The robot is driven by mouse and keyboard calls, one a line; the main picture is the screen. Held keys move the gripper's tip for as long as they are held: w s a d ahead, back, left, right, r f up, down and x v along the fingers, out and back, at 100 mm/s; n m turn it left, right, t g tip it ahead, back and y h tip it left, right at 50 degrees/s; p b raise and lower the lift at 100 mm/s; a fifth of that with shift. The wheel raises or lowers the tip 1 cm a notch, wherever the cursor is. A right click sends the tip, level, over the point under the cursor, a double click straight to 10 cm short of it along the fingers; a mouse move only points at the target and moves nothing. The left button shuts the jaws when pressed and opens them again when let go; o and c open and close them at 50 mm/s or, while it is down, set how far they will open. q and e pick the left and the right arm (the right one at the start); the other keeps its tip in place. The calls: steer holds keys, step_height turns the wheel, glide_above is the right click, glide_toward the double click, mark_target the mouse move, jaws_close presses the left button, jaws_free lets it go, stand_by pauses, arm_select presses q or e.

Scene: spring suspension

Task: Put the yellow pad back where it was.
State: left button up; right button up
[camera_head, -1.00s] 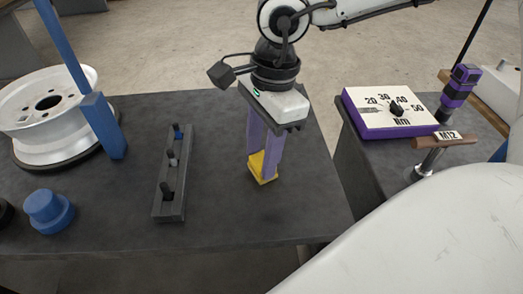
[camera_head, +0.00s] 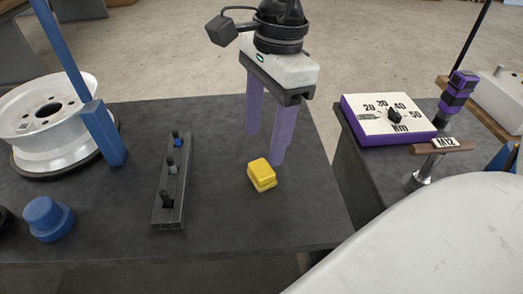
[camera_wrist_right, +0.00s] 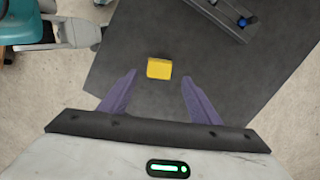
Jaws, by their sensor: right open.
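The yellow pad (camera_head: 262,174) lies on the dark table (camera_head: 225,215), right of the grey slotted holder. It also shows in the right wrist view (camera_wrist_right: 159,68), ahead of the fingertips and between their lines. My right gripper (camera_head: 264,148) is open and empty, its purple fingers pointing down above and behind the pad, apart from it. Its two fingers show spread in the right wrist view (camera_wrist_right: 158,75). My left gripper is not in view.
The grey holder (camera_head: 173,185) with several pegs stands left of the pad. A white wheel (camera_head: 45,110), a blue post (camera_head: 98,125) and a blue knob (camera_head: 47,214) are further left. A torque dial (camera_head: 388,120) and an M12 tool (camera_head: 440,147) sit on the right table. Table around the pad is clear.

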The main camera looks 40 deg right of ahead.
steer(key=r, duration=0.5)
steer(key=shift+d+r, duration=0.3)
